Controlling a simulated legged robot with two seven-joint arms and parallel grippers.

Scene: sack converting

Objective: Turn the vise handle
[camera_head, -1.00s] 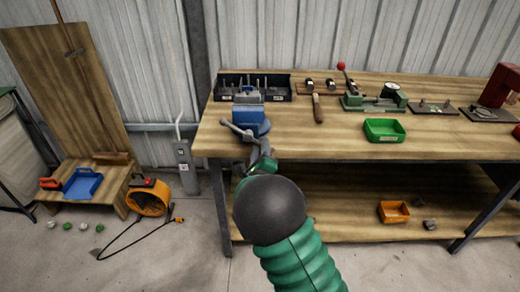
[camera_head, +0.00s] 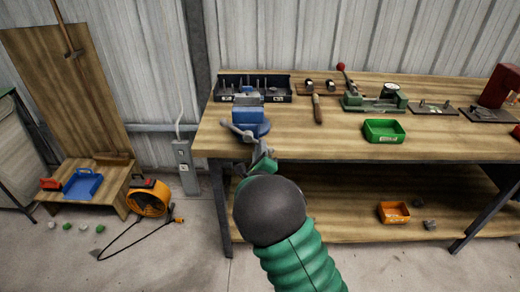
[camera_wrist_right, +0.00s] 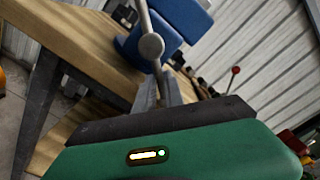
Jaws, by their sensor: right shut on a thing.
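The blue vise (camera_head: 250,120) sits at the left front corner of the wooden workbench, with its grey handle (camera_head: 238,130) facing me. It also shows in the right wrist view, with the blue body (camera_wrist_right: 175,28) and the round handle hub (camera_wrist_right: 151,46) close ahead. My right gripper (camera_head: 256,149) is at the handle's lower end, and its fingers (camera_wrist_right: 165,92) are shut on the handle bar below the hub. My dark wrist and green sleeve hide part of the bench front. My left gripper is in neither view.
The workbench (camera_head: 330,145) also carries a black tool tray (camera_head: 222,93), a hammer (camera_head: 317,108), a green bin (camera_head: 384,131) and a green press (camera_head: 375,102). An orange bin (camera_head: 393,212) is on the lower shelf.

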